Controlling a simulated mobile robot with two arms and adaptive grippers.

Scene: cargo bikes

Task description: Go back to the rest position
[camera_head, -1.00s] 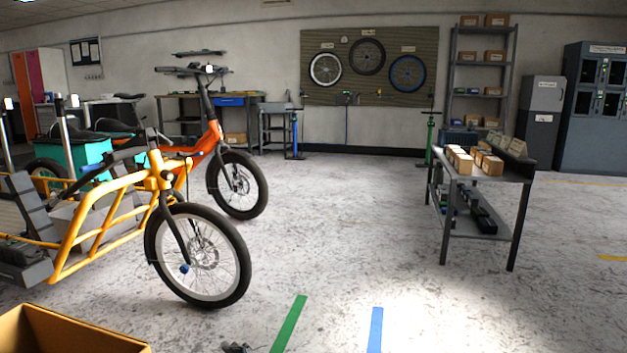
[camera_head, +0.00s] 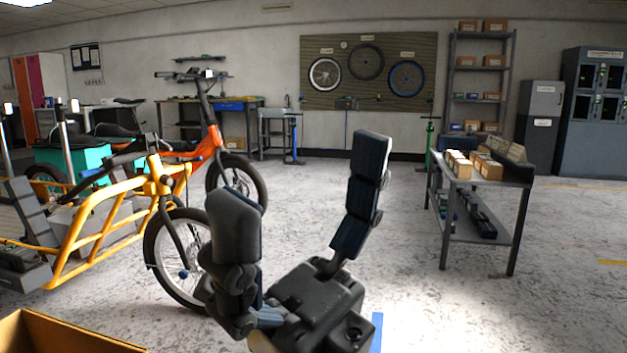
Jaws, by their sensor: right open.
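My right gripper (camera_head: 302,185) stands large in the lower middle of the head view, fingers pointing up and spread wide apart. It is open, with nothing between its fingers. It hides part of the front wheel of the yellow cargo bike (camera_head: 105,215) and part of the floor. My left gripper is not in view.
An orange cargo bike (camera_head: 213,142) stands behind the yellow one at left. A cardboard box (camera_head: 60,335) is at the bottom left corner. A grey metal table (camera_head: 480,228) with small boxes stands at right. The floor (camera_head: 400,200) between the gripper and this table is clear.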

